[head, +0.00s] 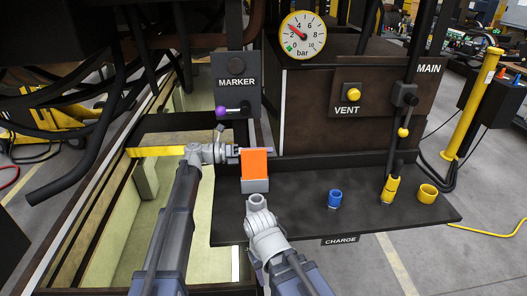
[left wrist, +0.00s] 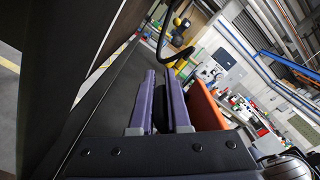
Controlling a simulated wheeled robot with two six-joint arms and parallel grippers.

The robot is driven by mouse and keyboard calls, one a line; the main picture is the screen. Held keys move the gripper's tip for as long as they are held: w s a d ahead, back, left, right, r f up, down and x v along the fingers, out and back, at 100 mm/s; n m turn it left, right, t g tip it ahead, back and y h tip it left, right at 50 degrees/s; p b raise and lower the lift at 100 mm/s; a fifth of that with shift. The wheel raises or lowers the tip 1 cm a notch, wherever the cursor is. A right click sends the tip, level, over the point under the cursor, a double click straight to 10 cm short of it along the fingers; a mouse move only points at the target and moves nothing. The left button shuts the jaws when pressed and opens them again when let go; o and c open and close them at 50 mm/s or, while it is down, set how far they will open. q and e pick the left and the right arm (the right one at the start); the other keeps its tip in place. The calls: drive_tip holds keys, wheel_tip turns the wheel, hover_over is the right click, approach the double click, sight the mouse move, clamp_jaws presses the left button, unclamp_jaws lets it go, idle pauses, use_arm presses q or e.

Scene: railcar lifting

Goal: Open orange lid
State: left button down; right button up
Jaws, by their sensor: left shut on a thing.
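The orange lid (head: 256,163) shows in the head view as a flat orange plate above a small grey box (head: 255,186) at the left end of the dark shelf. In the left wrist view the orange lid (left wrist: 206,107) is just right of the purple fingers. In the left wrist view a dark piece shows between my left gripper's fingers (left wrist: 160,105). My right gripper (head: 258,203) is below the grey box; its fingers cannot be made out.
A blue cup (head: 335,198), a yellow fitting (head: 390,189) and a yellow ring (head: 428,193) stand on the shelf (head: 300,225). The MARKER panel (head: 237,83) with a purple-knobbed lever (head: 221,112) hangs just above my left gripper. The VENT button (head: 353,95) is right of it.

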use_arm(q)
drive_tip(key=c, duration=0.9)
unclamp_jaws()
drive_tip(key=shift+a, duration=4)
drive_tip(key=shift+a, duration=4.4)
